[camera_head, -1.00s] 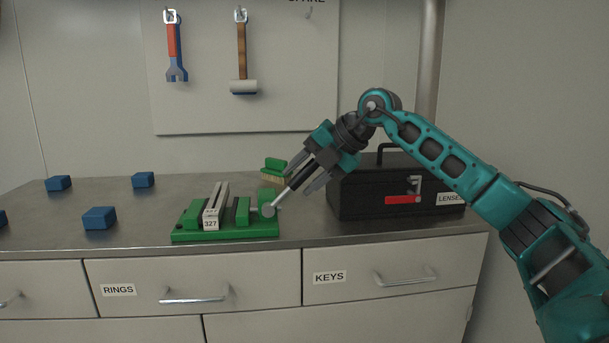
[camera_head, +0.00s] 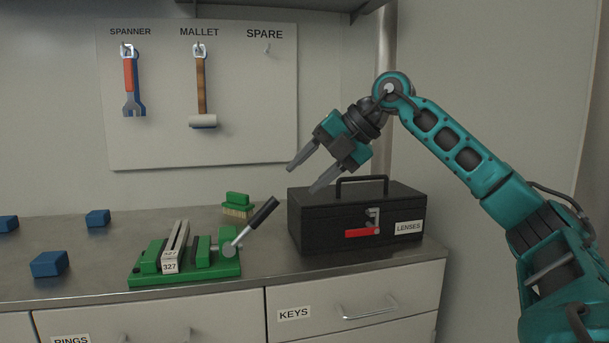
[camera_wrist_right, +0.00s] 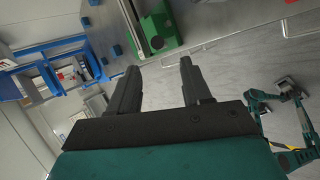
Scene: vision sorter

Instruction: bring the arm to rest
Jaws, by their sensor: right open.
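My right gripper (camera_head: 307,179) is open and empty. It is in the air above the counter, up and to the right of the green vise and just above the left part of the black toolbox (camera_head: 300,225). In the right wrist view its two fingers (camera_wrist_right: 158,85) are spread with nothing between them. The green vise (camera_head: 205,270) holds a pale bar labelled 327 (camera_head: 170,267). Its lever with a dark handle (camera_head: 262,213) tilts up to the right, apart from the fingers.
Several blue blocks (camera_head: 49,264) lie on the left of the counter (camera_head: 90,285). A green brush (camera_head: 238,205) stands behind the vise. A pegboard (camera_head: 250,110) holds a spanner (camera_head: 131,85) and a mallet (camera_head: 201,90); the SPARE hook (camera_head: 267,49) is empty. The KEYS drawer (camera_head: 385,300) is shut.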

